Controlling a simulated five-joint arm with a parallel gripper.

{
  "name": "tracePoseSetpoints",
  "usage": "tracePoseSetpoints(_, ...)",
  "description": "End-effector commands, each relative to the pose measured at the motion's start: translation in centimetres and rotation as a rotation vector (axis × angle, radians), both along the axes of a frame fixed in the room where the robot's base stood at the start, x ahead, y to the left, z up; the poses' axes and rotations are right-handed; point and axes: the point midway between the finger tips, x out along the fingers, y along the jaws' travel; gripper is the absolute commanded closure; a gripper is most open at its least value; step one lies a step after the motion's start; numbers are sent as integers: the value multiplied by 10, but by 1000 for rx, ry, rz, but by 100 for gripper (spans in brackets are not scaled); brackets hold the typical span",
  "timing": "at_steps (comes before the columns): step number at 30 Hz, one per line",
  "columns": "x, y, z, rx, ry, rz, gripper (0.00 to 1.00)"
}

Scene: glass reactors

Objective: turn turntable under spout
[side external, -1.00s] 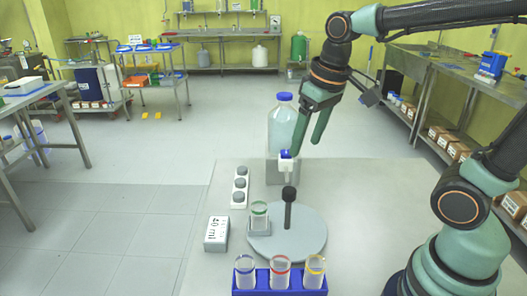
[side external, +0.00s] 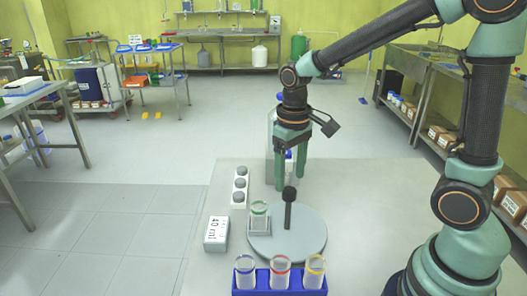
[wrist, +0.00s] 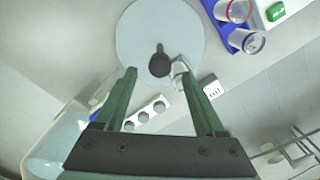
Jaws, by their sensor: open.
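The round grey turntable (side external: 310,243) lies flat on the bench, with a dark upright post with a round knob (side external: 289,194) standing on it. A clear beaker with a green ring (side external: 259,210) sits in a square holder at the turntable's left side. My gripper (side external: 290,187) points down, open and empty, just behind and above the knob. In the wrist view the knob (wrist: 160,64) shows between the fingertips, but contact cannot be told. The large bottle (side external: 271,130) and the blue-and-white spout (side external: 288,160) are mostly hidden behind my gripper.
A blue rack (side external: 279,280) with three ringed tubes stands in front of the turntable. A white "40 ml" box (side external: 216,234) and a strip with three grey knobs (side external: 239,185) lie to its left. The bench (side external: 375,195) is clear to the right.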

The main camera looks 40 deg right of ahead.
Motion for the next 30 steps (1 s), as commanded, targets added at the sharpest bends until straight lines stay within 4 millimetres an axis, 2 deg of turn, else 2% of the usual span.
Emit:
tracePoseSetpoints(3,-1,0,-19,0,4,0,28)
tracePoseSetpoints(7,-1,0,-31,0,3,0,28)
tracePoseSetpoints(19,0,0,-37,0,0,0,28)
tracePoseSetpoints(23,0,0,-37,0,0,0,78)
tracePoseSetpoints(24,0,0,-37,0,0,0,93)
tracePoseSetpoints(25,0,0,-37,0,0,0,100)
tracePoseSetpoints(30,0,0,-37,0,-1,0,100)
